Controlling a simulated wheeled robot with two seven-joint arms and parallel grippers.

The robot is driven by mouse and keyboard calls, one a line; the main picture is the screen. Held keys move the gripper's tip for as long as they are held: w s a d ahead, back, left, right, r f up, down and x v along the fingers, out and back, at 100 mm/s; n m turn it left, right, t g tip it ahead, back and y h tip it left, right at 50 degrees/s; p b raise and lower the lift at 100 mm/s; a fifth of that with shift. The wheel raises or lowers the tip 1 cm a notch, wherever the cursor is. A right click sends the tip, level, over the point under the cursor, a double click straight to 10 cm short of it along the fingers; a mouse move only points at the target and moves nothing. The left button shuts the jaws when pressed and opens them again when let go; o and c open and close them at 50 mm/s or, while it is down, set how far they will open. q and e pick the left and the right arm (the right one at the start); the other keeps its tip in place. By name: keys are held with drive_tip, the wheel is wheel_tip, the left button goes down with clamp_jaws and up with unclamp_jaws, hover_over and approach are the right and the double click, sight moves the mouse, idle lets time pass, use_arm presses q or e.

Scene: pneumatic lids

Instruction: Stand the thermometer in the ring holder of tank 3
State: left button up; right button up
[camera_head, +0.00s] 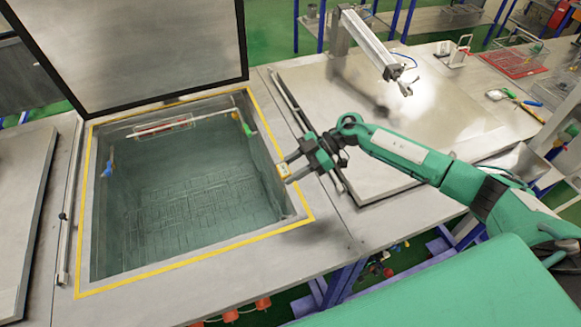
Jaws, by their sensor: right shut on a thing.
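The open tank (195,262) has a yellow line around its rim, and its lid (140,40) stands raised behind it. No tank number is readable. My right gripper (284,171) is at the tank's right rim, its fingers pointing left. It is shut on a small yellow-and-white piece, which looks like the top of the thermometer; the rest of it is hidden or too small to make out. A ring holder cannot be made out clearly. My left gripper is not in view.
Grey-green liquid (190,195) fills the tank. A blue clip (108,168) is on its left wall, a green piece (248,129) at its back right. A closed lid (420,100) lies to the right, with a pneumatic cylinder (368,42) above it. Tools (525,105) lie far right.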

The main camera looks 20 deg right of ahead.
wheel_tip(320, 180, down, 9)
drive_tip(key=b, duration=0.4)
drive_tip(key=shift+r, duration=0.2)
idle(0.6)
drive_tip(key=shift+p, duration=0.6)
idle(1.7)
drive_tip(key=shift+f, duration=0.15)
wheel_tip(320, 180, down, 6)
drive_tip(key=b, duration=0.3)
drive_tip(key=shift+b, duration=0.3)
idle(1.5)
idle(0.6)
drive_tip(key=shift+f, duration=0.25)
